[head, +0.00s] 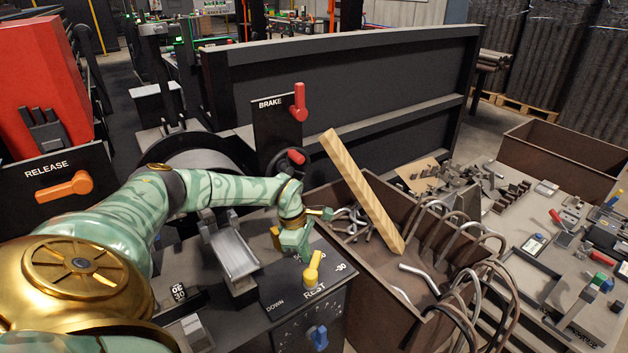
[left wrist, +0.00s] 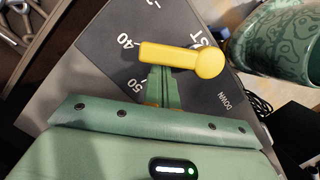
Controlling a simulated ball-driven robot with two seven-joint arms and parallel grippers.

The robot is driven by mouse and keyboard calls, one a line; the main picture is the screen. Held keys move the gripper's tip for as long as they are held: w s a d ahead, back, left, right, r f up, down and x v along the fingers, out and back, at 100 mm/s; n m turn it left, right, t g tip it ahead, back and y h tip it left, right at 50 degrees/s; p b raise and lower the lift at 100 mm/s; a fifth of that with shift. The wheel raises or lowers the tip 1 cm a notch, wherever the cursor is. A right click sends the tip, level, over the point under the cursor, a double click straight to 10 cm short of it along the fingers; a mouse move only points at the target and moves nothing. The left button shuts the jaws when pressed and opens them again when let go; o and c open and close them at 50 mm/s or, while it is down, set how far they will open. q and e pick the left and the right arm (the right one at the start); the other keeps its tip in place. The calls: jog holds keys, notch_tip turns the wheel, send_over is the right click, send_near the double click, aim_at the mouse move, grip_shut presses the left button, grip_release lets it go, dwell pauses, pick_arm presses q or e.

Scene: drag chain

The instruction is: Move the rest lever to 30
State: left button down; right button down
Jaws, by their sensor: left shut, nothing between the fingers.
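The yellow rest lever (head: 313,268) stands on the dark REST plate (head: 283,292). In the left wrist view the yellow lever (left wrist: 172,57) lies with its handle pointing towards the 40 mark, with the 50 mark just beside it. My left gripper (head: 305,254) is at the lever. Its green fingertips (left wrist: 163,84) are shut, empty and close beside the handle's long side; I cannot tell if they touch it. Part of the scale is hidden behind the fingers and lever. My right gripper is not in view.
A blue knob (head: 319,337) sits on the front face below the plate. A brown bin (head: 375,290) with metal hooks, cables and a wooden plank (head: 362,190) stands to the right. A red BRAKE lever (head: 299,103) and orange RELEASE lever (head: 64,187) are on other panels.

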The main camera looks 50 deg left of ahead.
aim_at(320, 256)
pick_arm(q)
jog(key=m+b, duration=0.1)
jog(key=w+d+m, duration=0.1)
jog(key=m, duration=0.1)
jog(key=shift+w+d+f+m+g+b, duration=0.1)
jog(key=shift+w+f+m+g+b, duration=0.05)
jog(key=shift+w+m+g+b, duration=0.2)
jog(key=m, duration=0.1)
jog(key=d+m, duration=0.1)
jog(key=shift+w+m+g+b, duration=0.3)
jog(key=shift+w+m+g, duration=0.05)
jog(key=shift+d, duration=0.25)
jog(key=shift+w+d, duration=0.1)
jog(key=shift+r, duration=0.25)
